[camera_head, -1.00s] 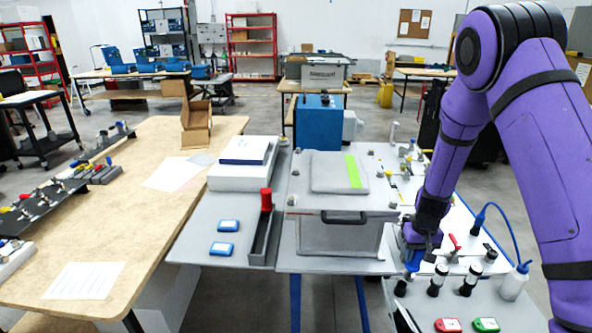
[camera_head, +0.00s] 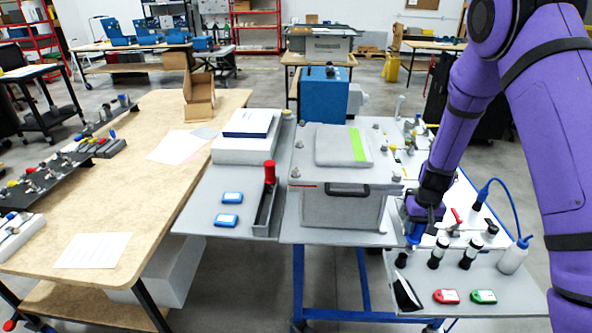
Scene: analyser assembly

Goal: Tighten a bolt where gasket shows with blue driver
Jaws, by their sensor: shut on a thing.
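A grey box (camera_head: 341,211) with a lid and black handle stands on the middle bench. Small bolts sit at the lid's edges, among them the front-left bolt (camera_head: 295,172), the front-right bolt (camera_head: 396,177) and the back-right bolt (camera_head: 376,127). A thin red gasket line (camera_head: 307,185) shows under the lid at its front-left edge. My gripper (camera_head: 418,215) is right of the box, pointing down, shut on the blue driver (camera_head: 415,233). The driver's lower end is hard to make out. A red-handled driver (camera_head: 269,172) stands in a narrow dark tray left of the box.
Black-and-white cylinders (camera_head: 438,252), a white squeeze bottle (camera_head: 513,257), a red device (camera_head: 446,296) and a green device (camera_head: 483,297) are on the right shelf. Two blue devices (camera_head: 228,219) lie left of the tray. A blue unit (camera_head: 322,95) stands behind the box.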

